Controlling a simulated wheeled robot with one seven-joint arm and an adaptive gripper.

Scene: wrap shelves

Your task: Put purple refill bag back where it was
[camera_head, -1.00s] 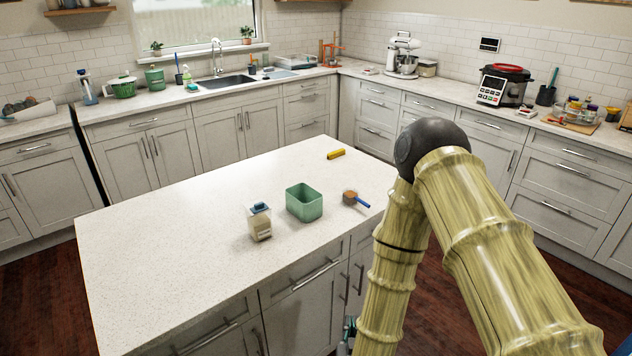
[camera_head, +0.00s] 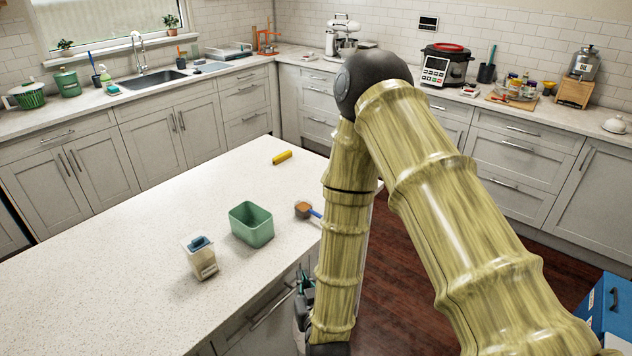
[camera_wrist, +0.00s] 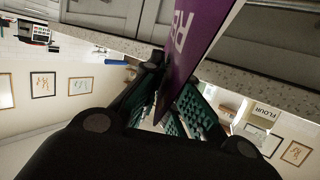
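The purple refill bag (camera_wrist: 190,45) shows in the wrist view as a purple panel with white letters, slanting down between the fingers. My gripper (camera_wrist: 172,88) has a finger with teal pads on each side of it and appears shut on its edge. In the head view, only part of my gripper (camera_head: 304,288) shows, low beside the island's cabinet front and behind my arm. The bag cannot be made out in the head view.
The white island counter (camera_head: 110,250) holds a green open bin (camera_head: 251,224), a lidded container (camera_head: 201,258), a scoop (camera_head: 305,210) and a yellow object (camera_head: 282,157). The back counter carries a red-lidded cooker (camera_head: 446,66). A blue box (camera_head: 608,308) stands at the lower right. Dark wooden floor is open right of the island.

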